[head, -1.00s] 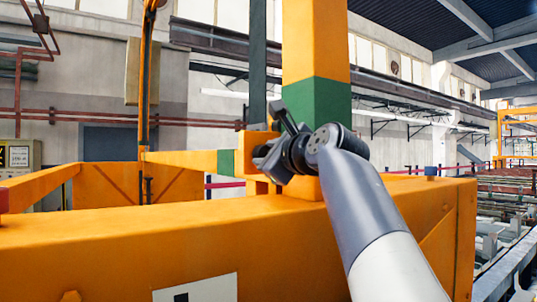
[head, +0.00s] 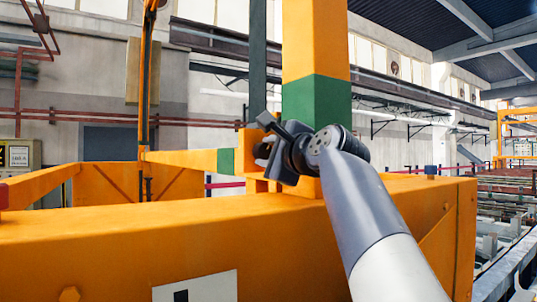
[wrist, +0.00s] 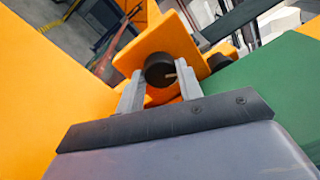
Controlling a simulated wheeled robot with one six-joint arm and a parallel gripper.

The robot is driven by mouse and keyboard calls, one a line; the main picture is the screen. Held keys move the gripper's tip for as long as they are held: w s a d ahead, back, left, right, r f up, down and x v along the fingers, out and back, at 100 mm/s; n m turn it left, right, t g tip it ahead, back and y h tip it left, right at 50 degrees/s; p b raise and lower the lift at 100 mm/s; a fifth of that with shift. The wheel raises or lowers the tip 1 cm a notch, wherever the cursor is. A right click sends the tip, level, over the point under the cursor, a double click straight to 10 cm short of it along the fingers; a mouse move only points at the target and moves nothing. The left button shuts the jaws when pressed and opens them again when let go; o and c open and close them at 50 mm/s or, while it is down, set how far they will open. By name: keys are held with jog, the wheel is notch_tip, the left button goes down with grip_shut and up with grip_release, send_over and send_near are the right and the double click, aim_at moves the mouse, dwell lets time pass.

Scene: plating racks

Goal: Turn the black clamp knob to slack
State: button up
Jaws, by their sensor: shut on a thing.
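The black clamp knob (wrist: 158,70) shows in the wrist view, round and dark with a pale mark on the right of its face. It sits in front of an orange bracket plate (wrist: 162,42). My gripper (wrist: 161,82) is shut on the knob, with one grey finger on each side of it. In the head view my gripper (head: 264,150) is against the orange bracket at the foot of the post, and it hides the knob there.
A tall orange post with a green band (head: 316,100) stands just right of and behind my gripper. A wide orange beam (head: 130,235) runs across below it. A dark vertical bar (head: 258,65) rises behind the bracket.

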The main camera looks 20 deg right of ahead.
jog(key=n+b, duration=0.1)
jog(key=n, duration=0.5)
jog(key=shift+f+y+b, duration=0.15)
jog(key=shift+y+b, duration=0.15)
jog(key=shift+n, duration=0.4)
jog(key=o, duration=1)
jog(key=b+v, duration=0.4)
jog(key=v, duration=0.7)
jog(key=shift+w, duration=0.1)
